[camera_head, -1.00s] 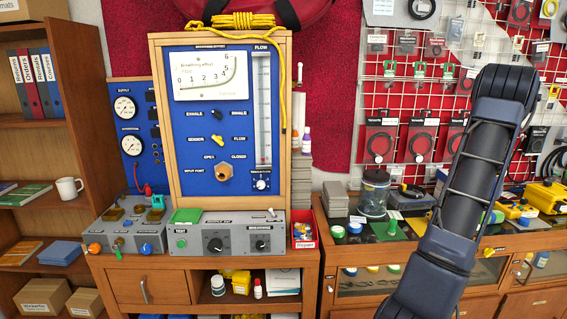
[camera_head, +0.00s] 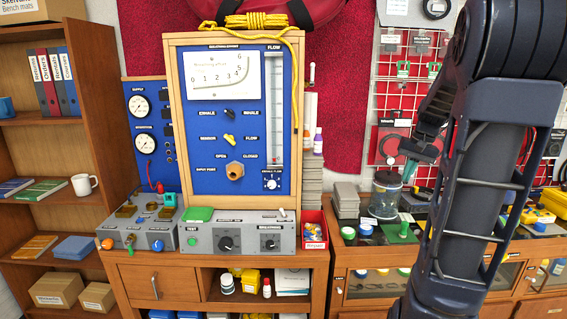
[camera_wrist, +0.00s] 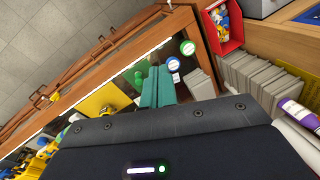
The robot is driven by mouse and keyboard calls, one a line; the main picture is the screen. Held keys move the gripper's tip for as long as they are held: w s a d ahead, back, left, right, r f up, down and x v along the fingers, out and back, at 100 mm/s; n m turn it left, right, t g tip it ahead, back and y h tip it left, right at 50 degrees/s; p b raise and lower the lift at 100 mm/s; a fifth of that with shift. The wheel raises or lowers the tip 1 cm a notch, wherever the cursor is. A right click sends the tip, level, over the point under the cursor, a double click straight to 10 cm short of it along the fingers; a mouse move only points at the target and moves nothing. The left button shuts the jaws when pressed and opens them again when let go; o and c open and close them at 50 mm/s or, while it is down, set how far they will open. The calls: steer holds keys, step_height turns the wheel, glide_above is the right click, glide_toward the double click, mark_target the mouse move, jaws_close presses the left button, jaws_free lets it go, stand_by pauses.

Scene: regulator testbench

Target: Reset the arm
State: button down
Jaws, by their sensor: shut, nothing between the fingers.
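My arm rises at the right of the head view, in front of the counter and pegboard. My gripper (camera_head: 412,160) shows left of the arm, in front of the pegboard packets and above the glass jar (camera_head: 385,198). In the wrist view my gripper (camera_wrist: 156,74) has its two teal fingers side by side and shut, with nothing between them. They appear over the glass-topped counter (camera_wrist: 104,78), near small lidded pots (camera_wrist: 187,48). I cannot tell their height above it.
The test bench with its blue regulator panel (camera_head: 200,120) stands left of my arm. A red parts bin (camera_head: 313,230) sits at its right end. A shelf unit with a white mug (camera_head: 83,185) is at far left. The wrist view shows grey stacked blocks (camera_wrist: 250,78) near the gripper.

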steer(key=s+a+n+t+h, duration=0.1)
steer(key=s+a, duration=0.5)
steer(key=s, duration=0.3)
steer(key=s+a+f+n+t+h, duration=0.1)
steer(key=s+a+n+t, duration=0.1)
steer(key=s+a, duration=0.4)
steer(key=s, duration=0.3)
steer(key=shift+t, duration=0.3)
steer(key=c, duration=2.2)
jaws_free()
